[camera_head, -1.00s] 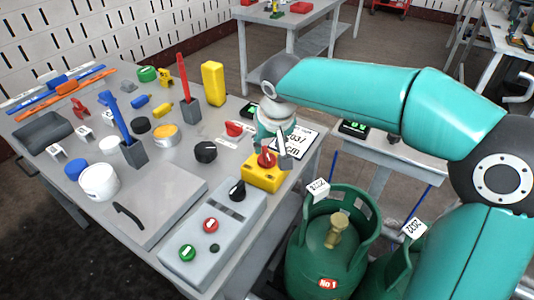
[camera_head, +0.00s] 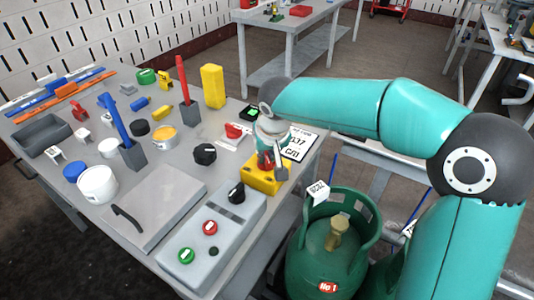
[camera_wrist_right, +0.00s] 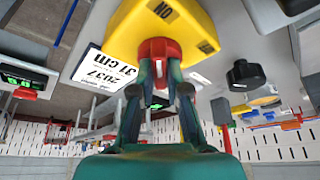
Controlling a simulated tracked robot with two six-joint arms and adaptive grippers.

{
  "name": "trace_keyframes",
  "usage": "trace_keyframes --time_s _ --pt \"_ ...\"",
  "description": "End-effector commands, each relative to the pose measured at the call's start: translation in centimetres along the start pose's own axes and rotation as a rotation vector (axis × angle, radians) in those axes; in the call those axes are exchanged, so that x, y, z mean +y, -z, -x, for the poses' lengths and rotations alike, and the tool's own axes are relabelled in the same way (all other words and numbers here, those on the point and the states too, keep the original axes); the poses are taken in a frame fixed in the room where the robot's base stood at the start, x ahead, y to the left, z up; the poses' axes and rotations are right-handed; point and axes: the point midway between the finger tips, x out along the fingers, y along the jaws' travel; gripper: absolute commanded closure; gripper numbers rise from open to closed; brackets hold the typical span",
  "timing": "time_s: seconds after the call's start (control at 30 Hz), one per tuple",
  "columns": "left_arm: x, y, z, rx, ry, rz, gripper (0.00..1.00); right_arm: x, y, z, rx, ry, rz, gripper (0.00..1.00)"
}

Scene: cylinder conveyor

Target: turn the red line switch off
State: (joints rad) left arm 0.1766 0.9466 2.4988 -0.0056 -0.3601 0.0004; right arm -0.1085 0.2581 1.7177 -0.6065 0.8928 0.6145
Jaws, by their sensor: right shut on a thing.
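The red line switch is a red knob (camera_wrist_right: 158,48) on a yellow box (camera_wrist_right: 150,22) marked NO in the right wrist view. In the head view the yellow box (camera_head: 262,181) sits at the table's right edge, beside the grey control panel. My right gripper (camera_wrist_right: 160,75) is shut on the red knob, with one finger on each side of it. In the head view my right gripper (camera_head: 271,160) is over the yellow box and largely hides the knob. My left gripper is in neither view.
A grey panel (camera_head: 190,255) carries a black knob (camera_head: 236,192), a red button (camera_head: 210,228) and a green button (camera_head: 186,256). A black knob (camera_head: 205,154) and a white label card (camera_head: 300,143) are nearby. A green gas cylinder (camera_head: 330,265) stands at right.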

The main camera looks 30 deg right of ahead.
Motion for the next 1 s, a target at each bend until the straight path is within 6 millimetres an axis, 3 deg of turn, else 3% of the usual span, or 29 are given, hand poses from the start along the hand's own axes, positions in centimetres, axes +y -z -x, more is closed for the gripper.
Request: trace_keyframes --time_s 0.47,1.0 --pt "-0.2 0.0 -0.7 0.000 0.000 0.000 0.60 -0.1 0.0 -0.1 0.003 -0.029 -0.072 1.00" --pt "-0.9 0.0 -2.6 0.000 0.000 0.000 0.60 -0.3 0.1 -0.1 0.003 -0.197 -0.478 1.00"
